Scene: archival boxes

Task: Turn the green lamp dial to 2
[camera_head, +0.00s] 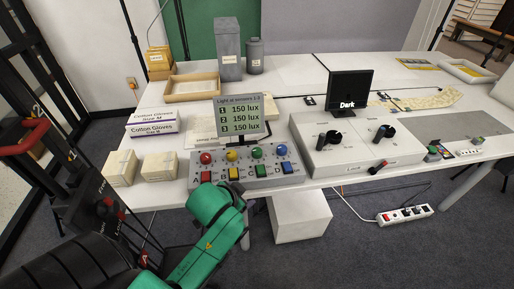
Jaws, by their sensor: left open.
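A grey control panel (246,178) stands at the table's front edge, with red, yellow, green and blue round knobs above matching squares. Its green knob (257,152) is third from the left; its setting is too small to read. A small device with a green top (433,150) sits at the right of the table; I cannot tell which green part is the lamp dial. My green arm covers part of the panel's front. My right gripper is out of view.
A white box (350,156) with black dials stands right of the panel. A screen (240,116) reads 150 lux three times; a black screen (350,91) reads Dark. Glove boxes (150,140) and cream blocks (158,166) are left. A power strip (405,214) lies below.

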